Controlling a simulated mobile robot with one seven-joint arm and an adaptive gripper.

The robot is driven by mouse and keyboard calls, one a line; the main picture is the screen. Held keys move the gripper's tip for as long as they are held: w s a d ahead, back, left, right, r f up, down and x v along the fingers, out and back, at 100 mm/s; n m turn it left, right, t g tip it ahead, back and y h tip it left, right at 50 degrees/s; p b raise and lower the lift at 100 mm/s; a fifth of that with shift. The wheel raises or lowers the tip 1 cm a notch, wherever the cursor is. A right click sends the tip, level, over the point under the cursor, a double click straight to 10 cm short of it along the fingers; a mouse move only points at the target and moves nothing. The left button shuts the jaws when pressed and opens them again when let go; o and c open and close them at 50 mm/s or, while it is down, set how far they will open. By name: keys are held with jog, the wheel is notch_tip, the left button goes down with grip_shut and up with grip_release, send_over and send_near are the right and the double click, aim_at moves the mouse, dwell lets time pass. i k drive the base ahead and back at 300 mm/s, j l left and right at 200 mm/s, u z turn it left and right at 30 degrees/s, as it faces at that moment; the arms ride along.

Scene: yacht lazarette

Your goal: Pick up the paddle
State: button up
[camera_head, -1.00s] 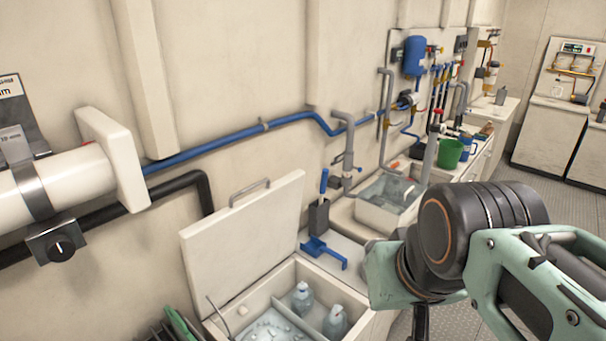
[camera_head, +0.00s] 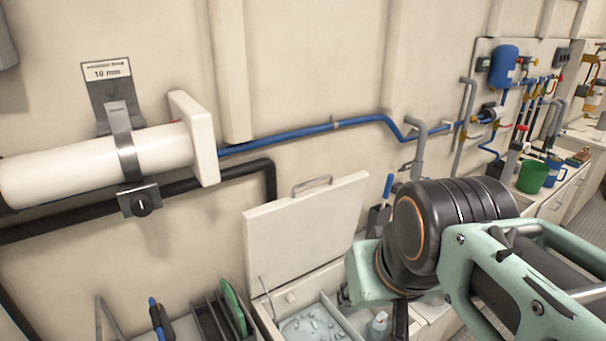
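I cannot pick out a paddle for certain. A blue handle (camera_head: 388,186) stands upright in a dark holder (camera_head: 376,221) behind the open lid, partly hidden by my arm. A blue-and-black tool (camera_head: 160,318) stands at the bottom left; its lower part is cut off by the frame edge. My arm crosses the lower right. A dark piece below its wrist (camera_head: 400,319) may be part of my gripper; its fingers cannot be made out, and nothing held shows.
An open locker with a raised white lid (camera_head: 305,232) holds pale bits and a bottle (camera_head: 377,325). A dark rack (camera_head: 212,318) with a green plate (camera_head: 233,306) stands left of it. A white cylinder (camera_head: 75,165) and blue pipe (camera_head: 300,132) run along the wall. A green bucket (camera_head: 532,176) stands right.

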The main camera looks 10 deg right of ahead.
aim_at(388, 187)
jog(key=i+l+u, duration=0.1)
jog(key=l+u, duration=0.95)
jog(key=l, duration=0.3)
jog(key=l+u, duration=0.2)
jog(key=l, duration=1.4)
jog(key=k, duration=0.05)
